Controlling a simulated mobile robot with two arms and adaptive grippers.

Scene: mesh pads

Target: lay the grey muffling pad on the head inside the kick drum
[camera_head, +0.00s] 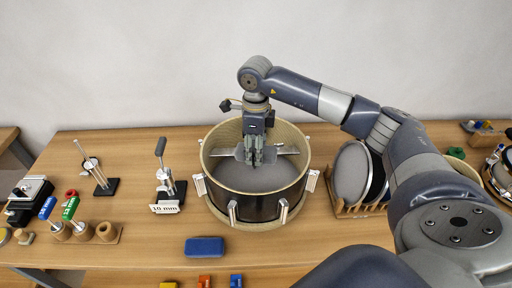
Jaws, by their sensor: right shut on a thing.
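The kick drum (243,208) stands on the table, open side up, with a pale rim, a dark shell and silver lugs. Its grey head (262,178) shows inside at the bottom. My right gripper (257,160) reaches down into the drum from above, fingers shut. A thin grey pad (289,150) sticks out on both sides of the fingers, inside the rim; its middle is hidden by the gripper. I cannot tell whether the pad touches the head. My left gripper is not in view.
A wooden rack (345,208) with round pads (351,172) stands close right of the drum, under my right arm. A blue block (205,246) lies in front. A lever tool (166,180) with a "10 mm" label and a thin stand (97,174) are at the left.

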